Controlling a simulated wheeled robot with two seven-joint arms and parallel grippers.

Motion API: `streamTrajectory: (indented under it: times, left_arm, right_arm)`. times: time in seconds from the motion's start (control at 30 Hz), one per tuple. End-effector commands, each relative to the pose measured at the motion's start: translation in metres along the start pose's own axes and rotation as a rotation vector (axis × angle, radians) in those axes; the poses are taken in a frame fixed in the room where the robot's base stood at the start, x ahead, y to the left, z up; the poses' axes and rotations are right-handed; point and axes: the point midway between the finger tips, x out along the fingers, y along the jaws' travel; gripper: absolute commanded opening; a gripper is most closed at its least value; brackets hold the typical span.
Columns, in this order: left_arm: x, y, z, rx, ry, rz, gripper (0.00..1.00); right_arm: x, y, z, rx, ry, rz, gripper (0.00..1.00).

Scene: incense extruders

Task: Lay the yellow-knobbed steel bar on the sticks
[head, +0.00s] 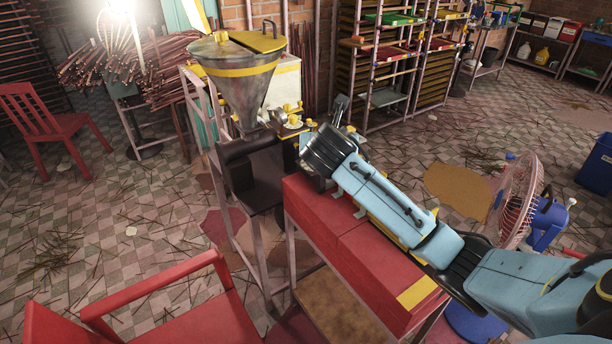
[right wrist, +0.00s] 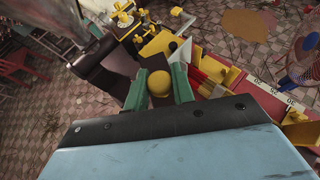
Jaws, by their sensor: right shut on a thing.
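My right gripper (right wrist: 159,82) is shut on the yellow knob (right wrist: 160,84), which sits between its two green fingers in the right wrist view. The steel bar below the knob is hidden, so its tilt and what it touches cannot be told. In the head view my right arm reaches over the red-topped table (head: 330,232) to its far end, close to the extruder, and covers the fingers. My left gripper is not in view.
The extruder with its steel hopper (head: 236,75) stands at the table's far end. A fan (head: 518,205) stands to the right of my right arm. A red chair (head: 170,310) is at the front left. Stick bundles (head: 165,70) lie at the back left.

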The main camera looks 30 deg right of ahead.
Motion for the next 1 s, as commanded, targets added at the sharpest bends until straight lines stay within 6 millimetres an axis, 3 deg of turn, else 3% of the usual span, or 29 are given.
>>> streamTrajectory:
  times: [0.03,0.1,0.23,0.37,0.5,0.73,1.0]
  left_arm:
    - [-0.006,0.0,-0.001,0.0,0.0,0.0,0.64]
    - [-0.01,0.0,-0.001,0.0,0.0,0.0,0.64]
    - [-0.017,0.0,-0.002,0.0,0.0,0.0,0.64]
    - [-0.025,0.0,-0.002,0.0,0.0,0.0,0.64]
    - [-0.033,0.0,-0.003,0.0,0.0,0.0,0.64]
    - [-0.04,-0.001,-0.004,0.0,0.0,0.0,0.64]
    - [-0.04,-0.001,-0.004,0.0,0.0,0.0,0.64]
  right_arm:
    - [0.011,-0.009,0.014,0.037,0.0,-0.055,0.0]
    - [0.028,-0.024,0.024,0.078,0.002,-0.134,0.0]
    - [0.056,-0.051,0.033,0.151,0.003,-0.271,0.0]
    - [0.08,-0.074,0.029,0.217,0.005,-0.393,0.0]
    - [0.1,-0.09,0.011,0.274,0.005,-0.499,0.0]
    - [0.113,-0.096,-0.018,0.318,-0.002,-0.58,0.0]
    - [0.117,-0.096,-0.031,0.33,-0.007,-0.6,0.0]
